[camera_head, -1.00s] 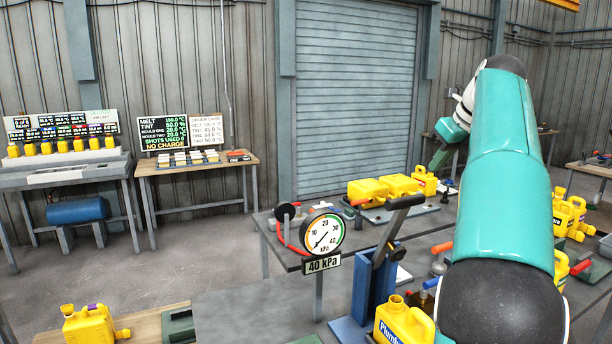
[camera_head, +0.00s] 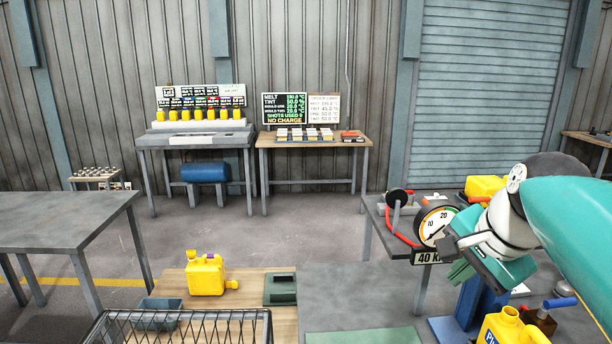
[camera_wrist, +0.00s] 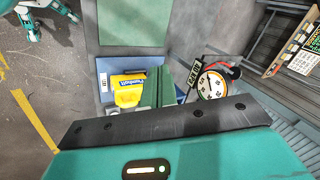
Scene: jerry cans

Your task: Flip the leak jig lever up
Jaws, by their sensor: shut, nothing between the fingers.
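The leak jig (camera_head: 478,303) is a blue stand at the lower right of the head view. Its lever is hidden behind my gripper and arm in that view, and I cannot make it out in the wrist view. My gripper (camera_head: 460,271) is shut and empty, in front of the top of the jig as seen from the head. Its ridged green fingers (camera_wrist: 163,88) show in the wrist view, beside a yellow jerry can (camera_wrist: 128,88) below. The round pressure gauge (camera_head: 436,224), labelled 40 kPa, stands at the left; it also shows in the wrist view (camera_wrist: 212,84).
A yellow can (camera_head: 510,328) stands at the lower right. Another yellow can (camera_head: 206,274) is on a wooden bench beside a wire basket (camera_head: 180,316). A grey table (camera_head: 62,222) stands at the left. Open floor lies in the middle.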

